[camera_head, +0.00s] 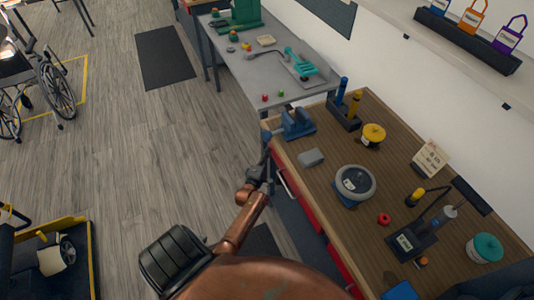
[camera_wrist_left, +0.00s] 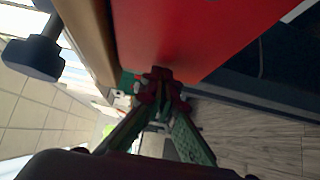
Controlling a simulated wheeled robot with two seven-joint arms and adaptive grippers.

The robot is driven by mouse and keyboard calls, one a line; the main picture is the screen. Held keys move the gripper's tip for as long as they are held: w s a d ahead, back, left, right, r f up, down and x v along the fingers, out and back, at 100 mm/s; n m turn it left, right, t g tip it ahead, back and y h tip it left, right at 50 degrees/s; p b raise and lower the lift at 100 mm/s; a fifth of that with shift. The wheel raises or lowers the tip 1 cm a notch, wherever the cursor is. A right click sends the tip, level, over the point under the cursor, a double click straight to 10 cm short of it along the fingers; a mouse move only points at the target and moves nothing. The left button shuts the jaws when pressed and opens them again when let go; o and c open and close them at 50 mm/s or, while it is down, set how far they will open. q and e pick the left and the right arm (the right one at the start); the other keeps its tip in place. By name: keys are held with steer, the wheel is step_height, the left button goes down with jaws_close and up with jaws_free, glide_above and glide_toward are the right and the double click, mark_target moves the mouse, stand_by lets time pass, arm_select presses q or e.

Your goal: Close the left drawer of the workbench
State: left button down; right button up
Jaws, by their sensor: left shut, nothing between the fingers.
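The workbench (camera_head: 318,185) has a brown wooden top and runs along the right side of the head view. Red drawer fronts (camera_head: 318,211) show along its near side, partly hidden by the top's edge. My left gripper (camera_head: 266,166) is beside the bench's far left corner, close to the left drawer's red front. In the left wrist view its fingers (camera_wrist_left: 160,84) are shut and empty, and a large red panel (camera_wrist_left: 195,35) lies very close to the fingertips. I cannot tell whether they touch, or how far the drawer stands out. My right gripper is not in view.
A grey table (camera_head: 255,75) adjoins the far end. The wooden floor (camera_head: 150,150) left of the bench is mostly clear.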

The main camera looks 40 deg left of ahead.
arm_select(q)
steer(key=s+a+v, duration=0.1)
steer(key=a+v, duration=0.1)
steer(key=v, duration=1)
steer(key=shift+s+a+p, duration=0.2)
steer(key=shift+s+p, duration=0.05)
steer(key=shift+p, duration=0.1)
steer(key=shift+f, duration=0.15)
steer(key=s+d+f+m+g+h, duration=0.25)
steer(key=s+d+f+m, duration=0.2)
steer(key=f, duration=0.65)
steer(key=s+d+f+m+g+h, duration=0.1)
steer(key=s+d+f+m+g, duration=0.35)
steer(key=f, duration=0.55)
steer(key=s+d+f+m+g+h, duration=0.1)
steer(key=s+d+f+m+h, duration=0.1)
steer(key=s+d+f+m, duration=0.65)
steer(key=s+f+m+g, duration=0.2)
steer(key=s+f, duration=0.3)
steer(key=s, duration=0.4)
steer(key=s+d+f+m+g+h, duration=0.1)
steer(key=s+f+m+g, duration=0.1)
steer(key=s+f, duration=0.3)
steer(key=s+d+f+m+g, duration=0.1)
steer(key=s+f, duration=0.5)
steer(key=s, duration=0.8)
steer(key=m+g, duration=0.1)
steer(key=g, duration=0.1)
steer(key=shift+g, duration=0.4)
